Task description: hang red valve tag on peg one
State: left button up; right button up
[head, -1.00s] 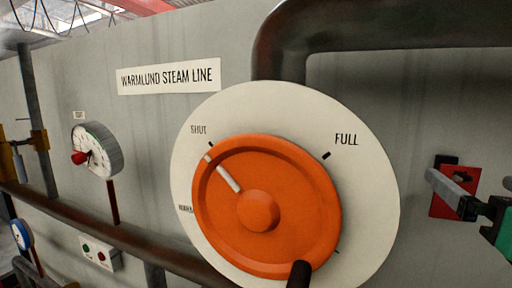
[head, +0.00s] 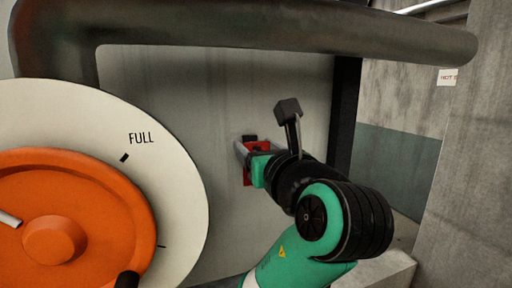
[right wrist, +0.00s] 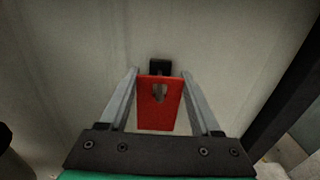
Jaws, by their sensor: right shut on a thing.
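The red valve tag (head: 247,176) is a flat plate close to the grey panel, partly hidden by my right gripper in the head view. The right wrist view shows the tag (right wrist: 157,115) between the two grey fingers, with a slot in its upper half. My right gripper (head: 246,150) is shut on the tag by its sides; it also shows in the right wrist view (right wrist: 159,85). A black block (right wrist: 160,67), perhaps the peg, shows just above the tag's top edge. I cannot tell whether the tag is on it. My left gripper is out of view.
A large orange handwheel (head: 95,215) on a white dial (head: 180,190) stands left of the tag. A thick dark pipe (head: 230,27) runs overhead. A dark upright post (head: 345,110) stands to the right. The panel around the tag is mostly bare.

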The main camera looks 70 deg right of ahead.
aim_at(257, 145)
jog(key=shift+c, duration=1.2)
jog(key=o, duration=1.3)
jog(key=c, duration=1.4)
jog(key=shift+r, duration=0.2)
jog(key=shift+s, duration=0.1)
jog(key=shift+v, duration=1.65)
jog(key=shift+a, duration=0.15)
jog(key=shift+b+v, duration=0.35)
jog(key=shift+v, duration=2.55)
